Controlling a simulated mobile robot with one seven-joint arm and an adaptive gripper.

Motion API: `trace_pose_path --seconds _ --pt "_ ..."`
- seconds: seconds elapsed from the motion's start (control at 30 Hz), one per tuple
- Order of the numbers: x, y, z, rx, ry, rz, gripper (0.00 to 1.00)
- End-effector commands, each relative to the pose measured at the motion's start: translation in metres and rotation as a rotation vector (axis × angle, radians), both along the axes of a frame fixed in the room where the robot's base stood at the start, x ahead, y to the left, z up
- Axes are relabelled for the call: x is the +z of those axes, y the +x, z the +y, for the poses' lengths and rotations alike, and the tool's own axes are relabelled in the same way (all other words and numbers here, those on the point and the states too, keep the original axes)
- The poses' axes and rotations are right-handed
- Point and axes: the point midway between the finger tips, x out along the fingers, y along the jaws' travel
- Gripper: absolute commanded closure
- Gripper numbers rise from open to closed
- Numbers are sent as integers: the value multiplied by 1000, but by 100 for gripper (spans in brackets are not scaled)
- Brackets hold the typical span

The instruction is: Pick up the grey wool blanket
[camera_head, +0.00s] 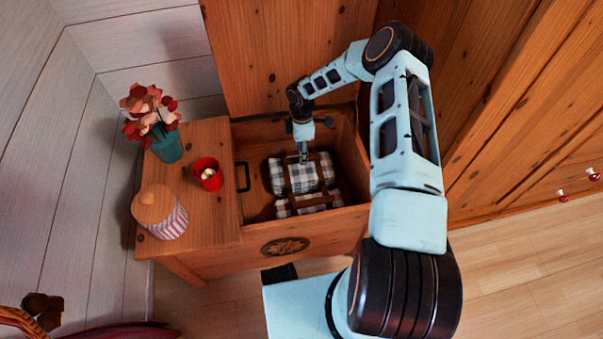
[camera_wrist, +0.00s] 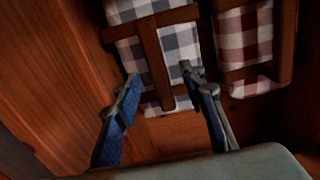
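The grey wool blanket (camera_head: 280,178) is a folded grey-and-white checked bundle with brown straps, lying inside the open wooden chest. It also shows in the wrist view (camera_wrist: 180,45), top centre, with a brown strap and handle across it. My gripper (camera_head: 303,158) reaches down into the chest above this bundle. In the wrist view my gripper (camera_wrist: 160,85) is open, with one blue-padded finger on each side of the bundle's near end. I cannot tell whether the fingers touch the cloth.
A second checked bundle, reddish (camera_wrist: 242,42), lies beside the grey one. Chest walls (camera_head: 300,240) surround both, and the raised lid (camera_head: 285,50) stands behind. On the left ledge are a flower vase (camera_head: 167,147), a red candle cup (camera_head: 208,180) and a lidded jar (camera_head: 165,222).

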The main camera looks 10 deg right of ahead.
Motion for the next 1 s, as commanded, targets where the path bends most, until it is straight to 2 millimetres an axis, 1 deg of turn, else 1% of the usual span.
trace_pose_path --seconds 0.2,0.3,0.4,0.57,0.67,0.9,0.93,1.0 --pt "-33 2 1 -2 1 1 62" --pt "-45 2 0 -1 1 0 62" --pt "-49 2 0 -1 1 0 62" --pt "-48 2 0 -1 0 -1 62" --pt "-48 2 0 -1 0 0 71" --pt "-48 2 0 -1 -1 0 98" --pt "-48 2 0 -1 -1 0 100" --pt "-48 2 0 -1 -1 0 100"
